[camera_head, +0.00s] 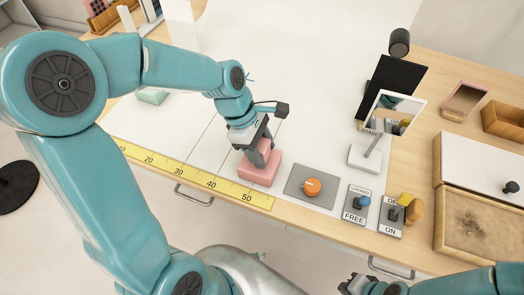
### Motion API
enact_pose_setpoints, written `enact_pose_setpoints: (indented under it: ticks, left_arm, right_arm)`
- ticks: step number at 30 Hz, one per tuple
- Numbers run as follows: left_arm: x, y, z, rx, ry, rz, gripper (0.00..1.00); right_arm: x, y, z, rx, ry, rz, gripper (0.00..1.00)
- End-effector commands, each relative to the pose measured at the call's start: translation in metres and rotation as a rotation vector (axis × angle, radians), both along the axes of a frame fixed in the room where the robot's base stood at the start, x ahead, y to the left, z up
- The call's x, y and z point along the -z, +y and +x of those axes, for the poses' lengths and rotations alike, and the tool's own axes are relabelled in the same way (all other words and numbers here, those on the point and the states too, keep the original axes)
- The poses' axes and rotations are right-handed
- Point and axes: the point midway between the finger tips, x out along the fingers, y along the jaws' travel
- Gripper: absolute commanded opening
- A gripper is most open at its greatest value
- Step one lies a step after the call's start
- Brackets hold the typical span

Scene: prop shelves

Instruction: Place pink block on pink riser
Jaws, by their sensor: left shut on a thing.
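I cannot tell whether the block touches the riser. My right gripper (354,285) is at the bottom edge, partly cut off, away from the pink things; its jaws are unclear.
A yellow ruler (190,172) runs along the front edge. Right of the riser are a grey plate with an orange knob (312,187), two switches (358,202), a tilted mirror (396,113) and wooden boxes (480,205). A green block (152,96) lies at left. The white mat behind is clear.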

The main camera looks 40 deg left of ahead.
Motion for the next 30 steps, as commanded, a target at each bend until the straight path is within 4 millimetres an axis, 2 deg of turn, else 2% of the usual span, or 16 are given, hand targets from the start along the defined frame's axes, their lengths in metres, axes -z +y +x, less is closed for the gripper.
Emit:
enact_pose_setpoints:
  ticks: [3, 14, 15, 17, 26, 30]
  left_arm:
    - [0.010, 0.000, 0.001, -0.001, -0.001, 0.000, 0.15]
    - [0.014, 0.000, 0.001, -0.001, -0.001, 0.000, 0.15]
    - [0.014, 0.000, 0.001, -0.001, -0.001, 0.000, 0.59]
    - [0.013, 0.000, 0.001, -0.001, -0.001, 0.000, 0.78]
    - [0.012, 0.000, 0.001, 0.000, -0.001, 0.000, 0.78]
    - [-0.002, 0.005, 0.001, -0.002, -0.004, 0.001, 0.78]
  right_arm:
    - [0.002, 0.000, 0.000, 0.000, 0.000, 0.000, 0.00]
    - [0.004, 0.000, 0.000, 0.000, 0.000, 0.000, 0.00]
    - [0.004, 0.000, 0.000, 0.000, 0.000, 0.000, 0.00]
    - [0.003, 0.000, 0.000, 0.000, 0.000, 0.000, 0.00]
    - [0.002, 0.000, 0.000, 0.000, 0.000, 0.000, 0.00]
    - [-0.001, 0.000, 0.000, 0.000, 0.000, 0.000, 0.00]
